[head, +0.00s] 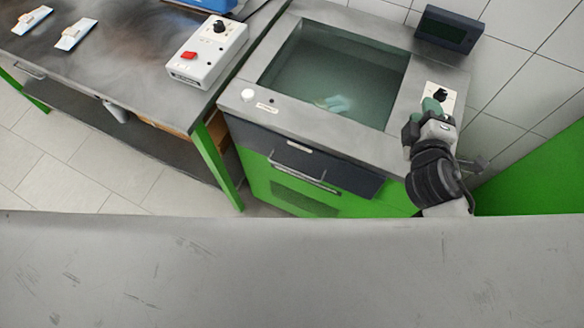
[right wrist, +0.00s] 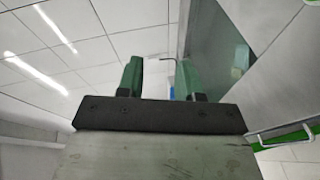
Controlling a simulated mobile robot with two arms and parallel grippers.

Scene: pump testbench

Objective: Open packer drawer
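The packer drawer has a dark front (head: 345,177) below the countertop of a green cabinet. Its metal bar handle (head: 303,178) is in the middle of the front. The drawer looks shut. My right gripper (head: 432,104) is above the right part of the countertop, close to a black knob, and away from the drawer handle. In the right wrist view its two green fingers (right wrist: 163,80) stand apart with nothing between them. A bar handle (right wrist: 285,133) shows at the right edge of that view; I cannot tell whether it is the drawer's. My left gripper is not in view.
A glass-covered basin (head: 335,75) is set in the countertop. The black knob (head: 440,94) and a dark display (head: 448,30) are at its right. A control box (head: 208,55) with a red button stands on the left table. A grey surface (head: 290,270) fills the foreground.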

